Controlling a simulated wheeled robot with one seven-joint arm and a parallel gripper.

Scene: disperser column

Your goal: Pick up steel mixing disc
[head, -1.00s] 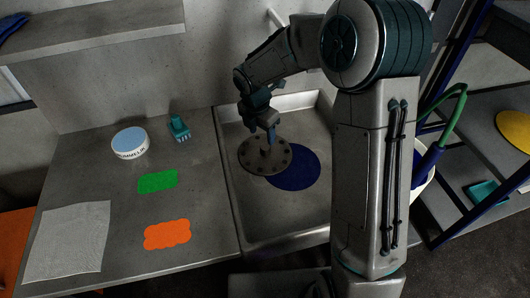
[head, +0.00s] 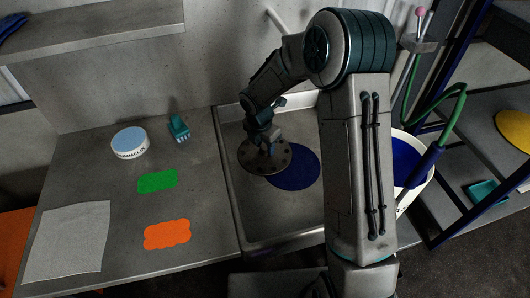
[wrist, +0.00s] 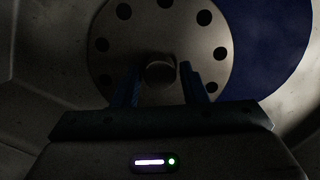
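The steel mixing disc (head: 279,163) is a round grey plate with a ring of holes, lying in the sink and partly over a dark blue round patch (head: 297,177). In the wrist view the disc (wrist: 120,55) shows a round hub (wrist: 160,72) at its middle. My gripper (head: 262,143) is over the disc's middle and hides part of it in the head view. In the wrist view my gripper (wrist: 160,85) has its two blue fingers apart, one on each side of the hub. I cannot tell whether they touch it.
The sink's rim (head: 240,215) surrounds the disc. On the counter at left are a white tub with a blue lid (head: 129,141), a teal brush (head: 179,128), a green mat (head: 158,181), an orange mat (head: 167,234) and a white cloth (head: 68,240). A white bucket (head: 408,185) stands right of my arm.

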